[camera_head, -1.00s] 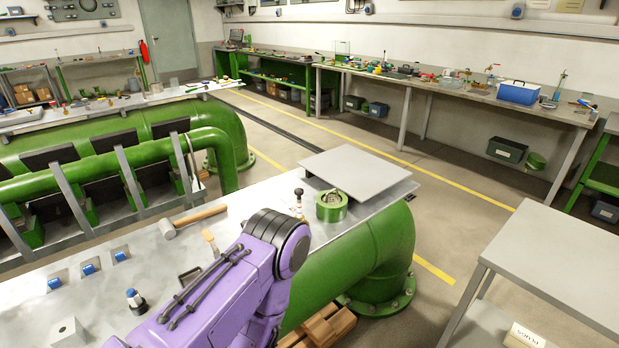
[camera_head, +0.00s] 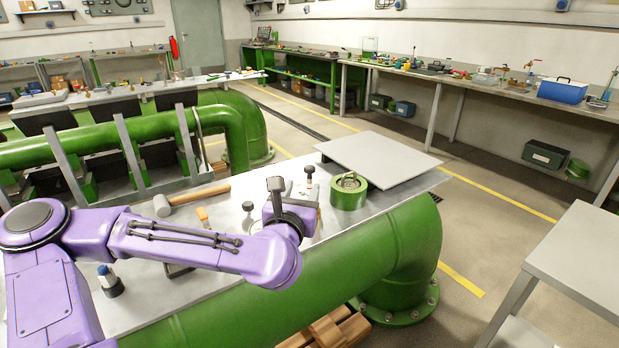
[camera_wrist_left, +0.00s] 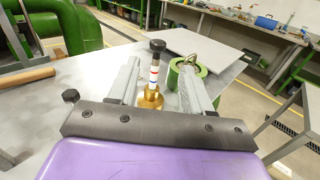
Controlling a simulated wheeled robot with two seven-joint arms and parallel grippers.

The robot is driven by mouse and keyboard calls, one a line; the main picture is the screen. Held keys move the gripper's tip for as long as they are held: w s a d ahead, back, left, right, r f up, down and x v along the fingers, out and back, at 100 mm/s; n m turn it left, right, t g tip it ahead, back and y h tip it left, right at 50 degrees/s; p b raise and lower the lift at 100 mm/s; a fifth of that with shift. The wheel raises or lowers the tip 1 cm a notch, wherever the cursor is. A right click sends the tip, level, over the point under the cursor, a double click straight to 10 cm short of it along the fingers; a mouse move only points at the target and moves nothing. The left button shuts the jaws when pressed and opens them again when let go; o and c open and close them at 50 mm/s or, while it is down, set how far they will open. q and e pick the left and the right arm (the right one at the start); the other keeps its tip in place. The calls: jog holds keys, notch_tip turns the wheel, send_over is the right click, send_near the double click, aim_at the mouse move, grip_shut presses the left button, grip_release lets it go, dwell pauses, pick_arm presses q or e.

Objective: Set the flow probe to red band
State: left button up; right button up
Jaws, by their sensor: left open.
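The flow probe (camera_wrist_left: 153,76) is an upright white stem with red and blue bands and a black knob on top. It stands in a brass collar (camera_wrist_left: 150,98). In the head view the probe (camera_head: 309,182) shows beside the green ring-shaped fitting, its lower part partly hidden by my gripper. My left gripper (camera_wrist_left: 161,68) is open, its two grey fingers either side of the stem in the wrist view; I cannot tell whether they touch it. In the head view the left gripper (camera_head: 296,194) is low over the metal bench top. My right gripper is not in view.
A green round fitting (camera_head: 348,192) stands right of the probe, close to my right-hand finger. A grey plate (camera_head: 380,156) lies behind it. A mallet (camera_head: 195,199) and a blue-topped part (camera_head: 108,279) are on the bench top to the left.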

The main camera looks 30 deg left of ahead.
aim_at(309, 183)
pick_arm(q)
jog(key=shift+n, duration=0.3)
jog(key=x, duration=0.3)
jog(key=p+x, duration=0.1)
jog(key=x, duration=0.2)
jog(key=p+x, duration=0.1)
jog(key=x, duration=0.2)
jog(key=shift+w+a+r, duration=0.1)
jog(key=shift+a+r, duration=0.1)
jog(key=shift+r, duration=0.1)
jog(key=shift+w+a+f, duration=0.1)
jog(key=shift+w+a, duration=0.15)
jog(key=shift+w, duration=0.35)
grip_shut()
notch_tip(309, 183, down, 4)
jog(key=b, duration=0.4)
jog(key=shift+f, duration=0.2)
jog(key=shift+r, duration=0.2)
grip_release()
